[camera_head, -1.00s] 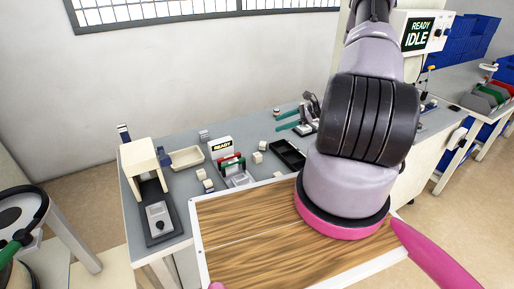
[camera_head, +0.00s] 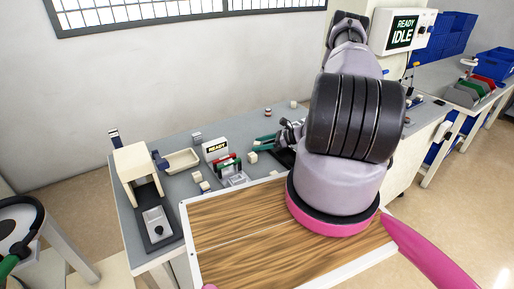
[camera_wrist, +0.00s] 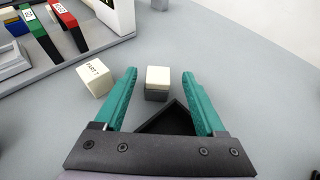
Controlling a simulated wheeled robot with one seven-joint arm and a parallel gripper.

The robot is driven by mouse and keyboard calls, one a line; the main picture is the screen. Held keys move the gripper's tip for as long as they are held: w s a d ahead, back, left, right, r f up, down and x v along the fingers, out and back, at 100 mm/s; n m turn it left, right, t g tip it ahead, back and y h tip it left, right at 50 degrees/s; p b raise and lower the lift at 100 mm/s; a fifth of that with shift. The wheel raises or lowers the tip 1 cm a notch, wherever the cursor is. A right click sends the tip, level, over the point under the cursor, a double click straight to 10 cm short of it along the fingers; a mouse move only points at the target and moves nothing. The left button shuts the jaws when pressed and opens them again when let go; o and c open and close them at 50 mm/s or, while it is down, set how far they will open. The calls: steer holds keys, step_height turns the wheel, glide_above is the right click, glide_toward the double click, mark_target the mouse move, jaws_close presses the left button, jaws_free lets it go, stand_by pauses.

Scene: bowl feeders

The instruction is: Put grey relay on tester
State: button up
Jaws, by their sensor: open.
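My gripper (camera_wrist: 158,75) is open, its two teal fingers apart. It also shows in the head view (camera_head: 266,141), low over the bench near small blocks. In the wrist view, a block with a cream top and dark grey lower part (camera_wrist: 157,92) stands upright between the fingers, touching neither visibly. It may be the grey relay. A cream cube marked with "PART" lettering (camera_wrist: 93,78) lies just outside the left finger.
A black tray (camera_wrist: 178,122) lies beneath the gripper, partly hidden. A beige tray (camera_head: 182,160) and a cream press-like stand (camera_head: 134,160) are at the left. Several small blocks (camera_head: 197,177) sit near the tester. A wood-topped surface (camera_head: 235,228) lies in front.

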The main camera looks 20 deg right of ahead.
steer(key=x, duration=0.3)
steer(key=shift+a, duration=0.3)
jaws_close()
